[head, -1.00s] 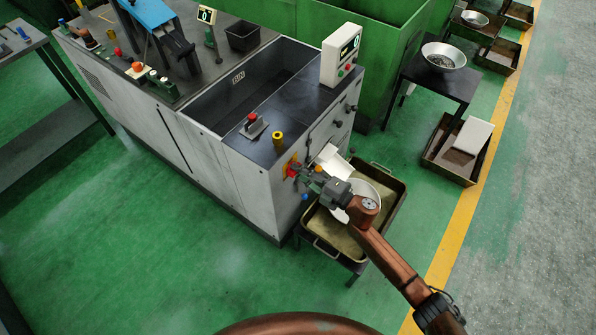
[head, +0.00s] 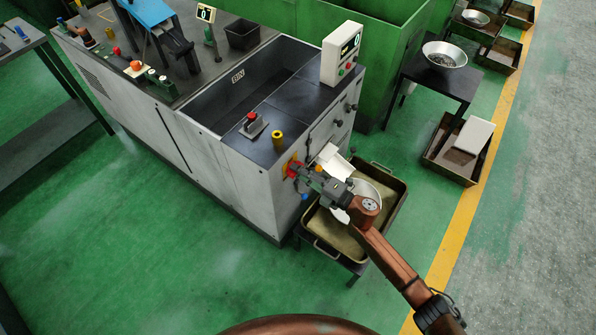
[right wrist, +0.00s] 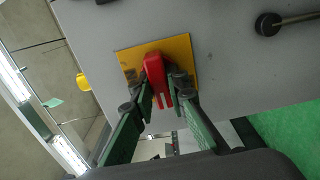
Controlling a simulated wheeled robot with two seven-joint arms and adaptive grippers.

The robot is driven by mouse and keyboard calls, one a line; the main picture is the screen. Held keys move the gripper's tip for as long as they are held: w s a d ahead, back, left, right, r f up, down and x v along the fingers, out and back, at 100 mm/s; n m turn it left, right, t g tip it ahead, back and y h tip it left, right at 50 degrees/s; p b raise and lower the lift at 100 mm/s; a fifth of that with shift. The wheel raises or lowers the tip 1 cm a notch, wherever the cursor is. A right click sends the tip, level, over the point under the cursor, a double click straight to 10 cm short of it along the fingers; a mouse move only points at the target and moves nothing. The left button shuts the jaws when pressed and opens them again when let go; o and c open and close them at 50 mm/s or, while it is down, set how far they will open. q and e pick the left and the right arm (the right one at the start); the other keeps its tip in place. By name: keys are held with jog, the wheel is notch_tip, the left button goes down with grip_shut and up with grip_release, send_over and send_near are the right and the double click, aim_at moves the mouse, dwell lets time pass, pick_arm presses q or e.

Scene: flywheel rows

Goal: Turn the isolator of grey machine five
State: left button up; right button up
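The grey machine (head: 240,185) stands in the middle of the head view. Its isolator is a red handle (head: 290,169) on a yellow plate (head: 285,162) near the corner of its end face. In the right wrist view the red handle (right wrist: 155,70) stands out from the yellow plate (right wrist: 184,52). My right gripper (head: 296,171) is at the handle. The right wrist view shows its two fingers (right wrist: 160,92) on either side of the handle, apparently touching it. The handle's lower part is partly hidden between the fingers. My left gripper is not in view.
A black knob lever (right wrist: 268,24) juts from the panel. A dark table (head: 440,82) with a metal bowl stands behind. The green floor in front is clear.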

jog(key=o, duration=0.5)
jog(key=shift+s, duration=0.1)
jog(key=shift+c, duration=0.2)
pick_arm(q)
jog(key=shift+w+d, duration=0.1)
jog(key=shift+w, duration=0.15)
pick_arm(e)
jog(key=v, duration=1.2)
